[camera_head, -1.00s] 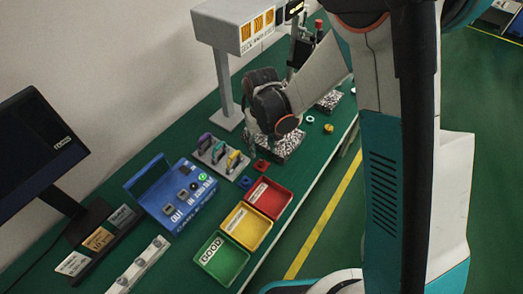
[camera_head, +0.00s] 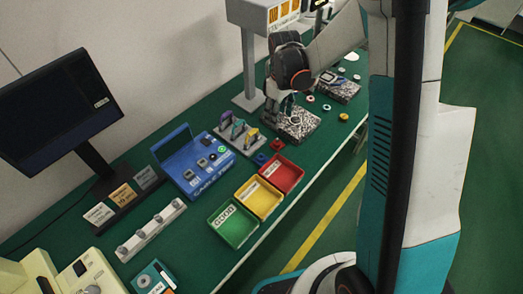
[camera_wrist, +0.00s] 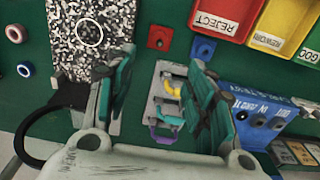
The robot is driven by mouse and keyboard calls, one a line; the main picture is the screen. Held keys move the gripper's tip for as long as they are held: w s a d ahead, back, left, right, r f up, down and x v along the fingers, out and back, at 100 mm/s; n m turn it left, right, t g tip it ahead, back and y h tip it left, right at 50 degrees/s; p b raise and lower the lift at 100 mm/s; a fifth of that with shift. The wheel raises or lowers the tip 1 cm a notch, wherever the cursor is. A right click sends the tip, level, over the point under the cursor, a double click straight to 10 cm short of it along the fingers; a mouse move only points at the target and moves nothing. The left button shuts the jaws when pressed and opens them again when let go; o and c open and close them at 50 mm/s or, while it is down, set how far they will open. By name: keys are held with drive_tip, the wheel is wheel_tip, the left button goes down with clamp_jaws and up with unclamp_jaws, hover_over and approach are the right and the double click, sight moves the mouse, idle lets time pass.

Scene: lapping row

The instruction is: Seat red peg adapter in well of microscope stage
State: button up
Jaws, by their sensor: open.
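The red peg adapter (camera_head: 277,145) is a small red block with a round hole, lying on the green bench by the red tray. In the wrist view the red peg adapter (camera_wrist: 158,38) is at the top middle, beyond my fingertips and apart from them. My gripper (camera_head: 275,112) is above the back-left side of a speckled plate. In the wrist view my gripper (camera_wrist: 162,68) has its fingers spread wide, with nothing held between them. I cannot make out the microscope stage or its well with certainty.
A blue adapter (camera_wrist: 203,48) lies beside the red one. A grey rack (camera_head: 238,138) with coloured clamps, a blue box (camera_head: 185,178), the speckled plate (camera_head: 297,125) and red (camera_head: 287,178), yellow and green trays stand close by. Cream equipment (camera_head: 75,278) is at bottom left.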

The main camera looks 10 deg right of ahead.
sight(278, 139)
wheel_tip(278, 139, down, 14)
drive_tip(key=b, duration=0.4)
drive_tip(key=shift+r+b, duration=0.1)
drive_tip(key=shift+b, duration=0.3)
drive_tip(key=shift+r, duration=0.1)
drive_tip(key=shift+c, duration=0.5)
clamp_jaws()
